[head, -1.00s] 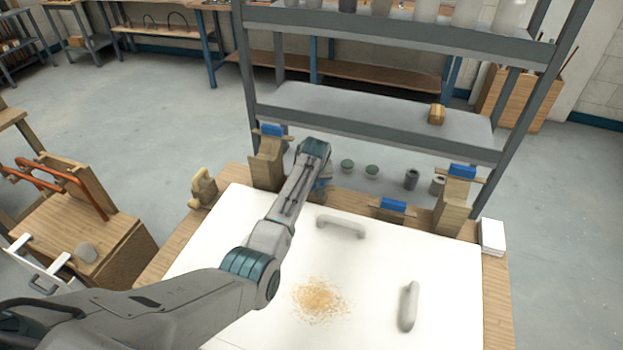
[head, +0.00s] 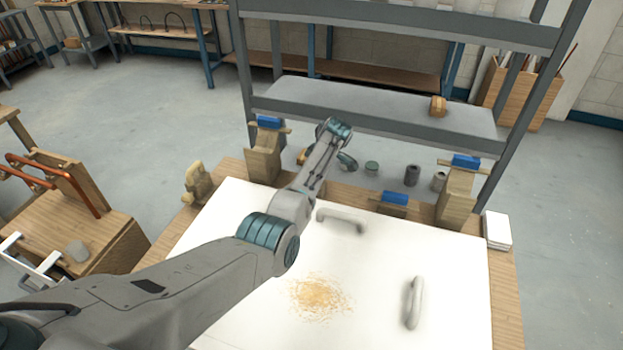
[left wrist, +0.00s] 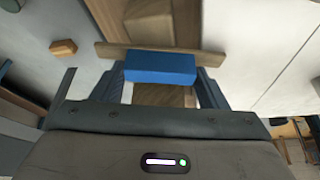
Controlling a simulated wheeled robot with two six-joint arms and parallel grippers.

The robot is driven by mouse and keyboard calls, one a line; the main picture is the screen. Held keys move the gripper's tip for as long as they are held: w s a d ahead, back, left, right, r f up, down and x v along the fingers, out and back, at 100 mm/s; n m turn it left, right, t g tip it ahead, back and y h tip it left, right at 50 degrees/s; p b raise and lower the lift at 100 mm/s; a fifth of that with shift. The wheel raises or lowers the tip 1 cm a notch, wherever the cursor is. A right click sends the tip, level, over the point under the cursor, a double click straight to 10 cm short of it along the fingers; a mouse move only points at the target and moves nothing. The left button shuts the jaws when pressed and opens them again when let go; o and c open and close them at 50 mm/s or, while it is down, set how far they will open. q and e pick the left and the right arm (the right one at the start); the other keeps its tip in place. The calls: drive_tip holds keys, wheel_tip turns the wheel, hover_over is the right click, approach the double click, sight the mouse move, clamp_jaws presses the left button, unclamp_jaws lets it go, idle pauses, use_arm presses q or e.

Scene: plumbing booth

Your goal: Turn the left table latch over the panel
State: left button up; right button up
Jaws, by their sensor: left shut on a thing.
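The left table latch shows in the left wrist view as a blue block (left wrist: 160,68) on a wooden bar (left wrist: 112,52). My left gripper (left wrist: 162,88) is shut on the blue block, with a dark finger at each side. The bar reaches past both fingers, its right end near a white surface that looks like the panel. Whether it overlaps the panel I cannot tell. In the head view my left arm hides this latch and the gripper's tips. The white panel (head: 240,215) lies on the wooden table (head: 505,300). My right gripper is not in view.
A right table latch (head: 395,198) sits at the panel's back edge. Wooden posts with blue-topped latches stand at back left (head: 263,160) and back right (head: 457,195). The panel carries two grey handles (head: 340,218) (head: 414,302) and sawdust (head: 320,297). A metal shelf (head: 380,115) stands behind.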

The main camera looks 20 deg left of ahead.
use_arm(q)
drive_tip(key=shift+w+n+b, duration=0.1)
drive_tip(key=shift+n+b, duration=0.4)
drive_tip(key=shift+n, duration=0.2)
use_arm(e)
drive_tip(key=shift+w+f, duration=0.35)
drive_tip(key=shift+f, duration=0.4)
use_arm(q)
drive_tip(key=shift+g, duration=0.3)
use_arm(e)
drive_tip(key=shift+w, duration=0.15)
use_arm(q)
drive_tip(key=o, duration=1.4)
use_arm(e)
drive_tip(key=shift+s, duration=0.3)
